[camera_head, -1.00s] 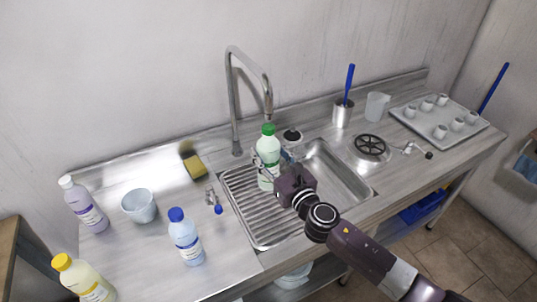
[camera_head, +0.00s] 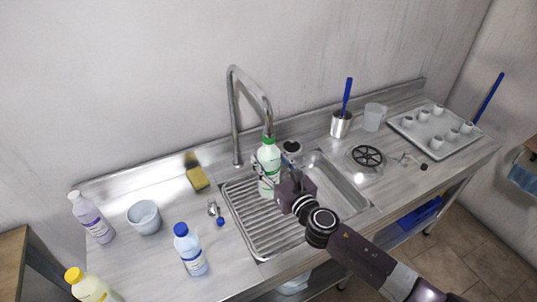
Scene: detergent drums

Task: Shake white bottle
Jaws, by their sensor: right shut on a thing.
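A whitish bottle with a green cap (camera_head: 268,158) stands about upright over the ribbed drainboard side of the sink (camera_head: 240,200), in front of the tall tap. My right gripper (camera_head: 272,183) is shut on this bottle at its lower part, reaching in from the right. The fingers partly cover the bottle, and I cannot tell whether its base touches the drainboard. My left gripper is not in view.
A white-capped bottle with a purple label (camera_head: 92,217), a blue-capped bottle (camera_head: 190,250), a yellow-capped bottle (camera_head: 92,287) and a bowl (camera_head: 144,217) stand left. The tall tap (camera_head: 234,115) rises behind the held bottle. A tray of cups (camera_head: 440,150) lies right.

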